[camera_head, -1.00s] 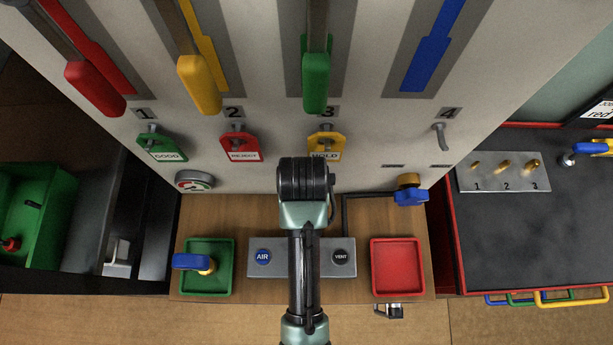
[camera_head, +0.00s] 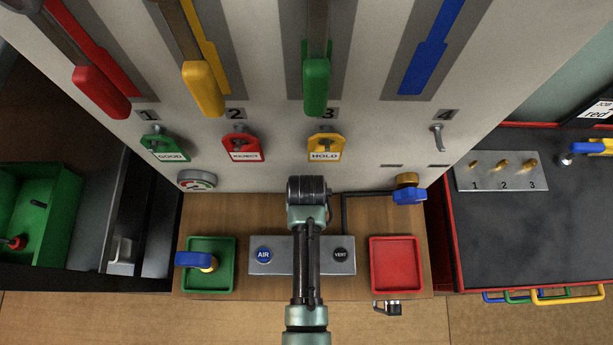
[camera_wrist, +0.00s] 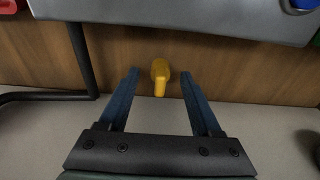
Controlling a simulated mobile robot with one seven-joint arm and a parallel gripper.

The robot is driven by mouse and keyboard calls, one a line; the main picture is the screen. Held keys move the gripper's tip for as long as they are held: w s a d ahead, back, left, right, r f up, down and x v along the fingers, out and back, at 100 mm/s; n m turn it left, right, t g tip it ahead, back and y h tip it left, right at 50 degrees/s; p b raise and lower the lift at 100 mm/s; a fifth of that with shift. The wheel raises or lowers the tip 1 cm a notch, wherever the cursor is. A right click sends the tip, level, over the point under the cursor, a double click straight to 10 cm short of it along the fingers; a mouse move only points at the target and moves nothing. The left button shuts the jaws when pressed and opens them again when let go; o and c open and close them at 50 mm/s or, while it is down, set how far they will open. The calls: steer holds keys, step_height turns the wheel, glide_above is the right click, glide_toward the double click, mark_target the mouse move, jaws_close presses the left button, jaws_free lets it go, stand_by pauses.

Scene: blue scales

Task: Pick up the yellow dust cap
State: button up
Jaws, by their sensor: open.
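The yellow dust cap (camera_wrist: 160,76) shows in the wrist view, on the brown wooden surface close to where it meets a pale grey one. My gripper (camera_wrist: 160,71) is open and empty, with one blue finger on each side of the cap. The cap lies between the fingers in the picture, with a gap on both sides. I cannot tell how far above it the fingertips are. In the head view, my arm covers that area, and neither the cap nor the fingers show.
A grey plate with AIR and VENT buttons (camera_head: 279,256) sits on the wooden bench (camera_head: 365,215). A green tray (camera_head: 222,285) holding a blue-handled piece stands left, a red tray (camera_head: 396,264) right. A black pipe (camera_wrist: 84,62) runs beside the gripper. The upright panel (camera_head: 280,90) is close.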

jaws_close()
stand_by(0.3)
steer(key=shift+s+r, duration=0.1)
